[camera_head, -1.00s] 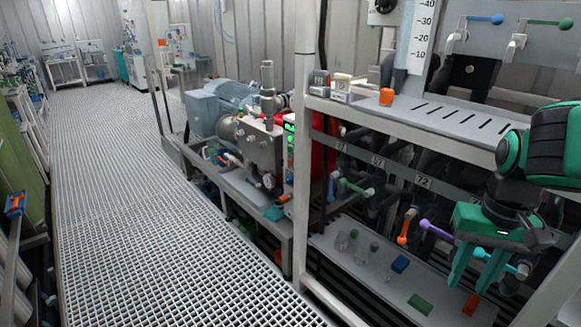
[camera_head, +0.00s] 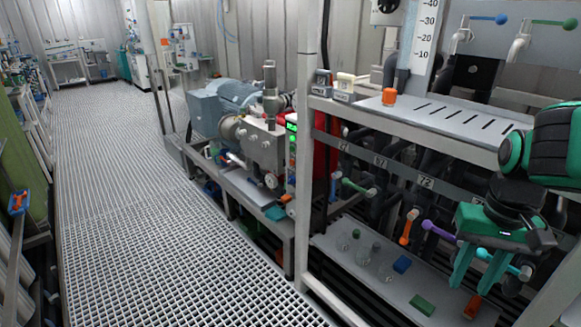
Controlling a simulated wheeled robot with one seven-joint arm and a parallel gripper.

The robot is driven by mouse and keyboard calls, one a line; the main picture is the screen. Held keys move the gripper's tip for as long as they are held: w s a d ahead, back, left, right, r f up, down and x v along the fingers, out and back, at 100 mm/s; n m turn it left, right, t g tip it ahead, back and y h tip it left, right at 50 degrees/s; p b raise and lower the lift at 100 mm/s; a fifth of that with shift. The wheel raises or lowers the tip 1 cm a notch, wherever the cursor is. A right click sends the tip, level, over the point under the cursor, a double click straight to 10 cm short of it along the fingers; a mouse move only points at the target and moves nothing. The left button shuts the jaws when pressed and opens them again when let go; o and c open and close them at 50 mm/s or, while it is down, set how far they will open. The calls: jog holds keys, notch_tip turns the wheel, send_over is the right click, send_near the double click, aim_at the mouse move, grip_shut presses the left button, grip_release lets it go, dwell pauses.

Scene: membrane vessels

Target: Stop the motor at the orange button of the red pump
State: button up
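The pump unit stands at the centre of the view, with a blue-grey motor (camera_head: 228,100) and a metal pump block (camera_head: 262,150). A red housing (camera_head: 325,140) shows behind the rack's upright post, which hides part of it. A narrow panel (camera_head: 291,150) with a lit green display stands between them. An orange button cannot be made out clearly; a small orange item (camera_head: 286,197) shows below the panel. My teal gripper (camera_head: 469,288) is at the lower right, fingers pointing down, apart and empty. It is over the rack's lower shelf, well to the right of the pump.
The rack's white post (camera_head: 305,150) and upper shelf (camera_head: 420,115) stand between my arm and the pump. Orange (camera_head: 407,228) and purple (camera_head: 437,232) levers are left of my gripper. The lower shelf (camera_head: 345,262) holds small vessels and blocks. The grating walkway (camera_head: 130,200) is clear.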

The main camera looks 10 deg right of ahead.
jog(key=shift+c, duration=0.3)
grip_shut()
dwell(1.3)
